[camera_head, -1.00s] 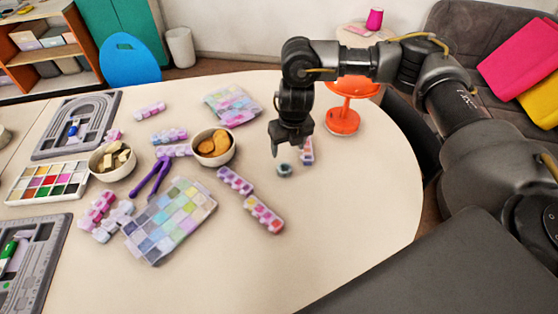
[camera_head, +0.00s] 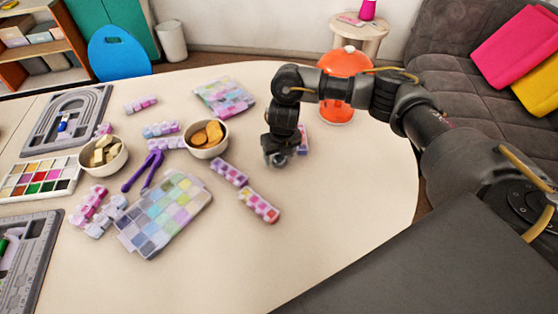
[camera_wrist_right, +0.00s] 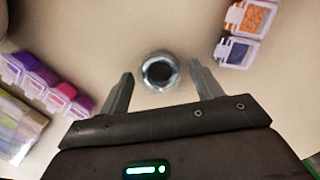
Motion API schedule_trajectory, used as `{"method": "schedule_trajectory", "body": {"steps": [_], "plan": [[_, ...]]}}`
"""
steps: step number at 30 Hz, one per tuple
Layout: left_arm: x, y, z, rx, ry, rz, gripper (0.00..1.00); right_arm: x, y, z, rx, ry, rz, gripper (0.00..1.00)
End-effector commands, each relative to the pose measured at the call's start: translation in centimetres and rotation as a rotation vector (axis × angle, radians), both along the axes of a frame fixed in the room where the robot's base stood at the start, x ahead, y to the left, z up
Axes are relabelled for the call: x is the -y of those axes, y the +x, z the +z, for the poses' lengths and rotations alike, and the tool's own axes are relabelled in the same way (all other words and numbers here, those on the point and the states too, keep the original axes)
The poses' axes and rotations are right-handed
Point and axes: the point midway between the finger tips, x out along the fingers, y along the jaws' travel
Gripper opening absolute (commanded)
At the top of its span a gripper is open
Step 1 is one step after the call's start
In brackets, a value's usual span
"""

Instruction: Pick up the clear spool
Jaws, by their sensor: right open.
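The clear spool (camera_wrist_right: 158,71) stands on the table in the right wrist view, seen from above as a shiny round rim with a dark hole. My right gripper (camera_wrist_right: 161,76) is open, with one fingertip to each side of the spool and gaps between; I cannot tell its exact height above the table. In the head view my right gripper (camera_head: 277,157) is low over the table and mostly hides the spool. My left gripper is not in view.
A bead box strip (camera_head: 303,139) stands close behind the right gripper; its orange and blue compartments (camera_wrist_right: 240,45) show in the wrist view. Purple and pink boxes (camera_wrist_right: 45,82) lie to the left. A cookie bowl (camera_head: 206,151) is farther left. The table's front right is clear.

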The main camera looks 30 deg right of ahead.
Motion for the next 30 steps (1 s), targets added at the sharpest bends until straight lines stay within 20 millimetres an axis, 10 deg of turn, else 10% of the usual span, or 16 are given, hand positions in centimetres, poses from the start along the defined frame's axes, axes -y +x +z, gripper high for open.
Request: {"method": "schedule_trajectory", "body": {"steps": [9,19,30], "plan": [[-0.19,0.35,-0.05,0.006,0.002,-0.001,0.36,0.01,0.12,-0.63,0.001,0.0,0.001,0.65],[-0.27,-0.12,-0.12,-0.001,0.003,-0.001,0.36,0.02,0.12,-0.61,0.001,0.0,0.001,0.24],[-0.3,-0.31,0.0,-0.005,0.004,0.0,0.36,0.02,0.22,0.23,0.004,0.0,0.0,0.24]]}}
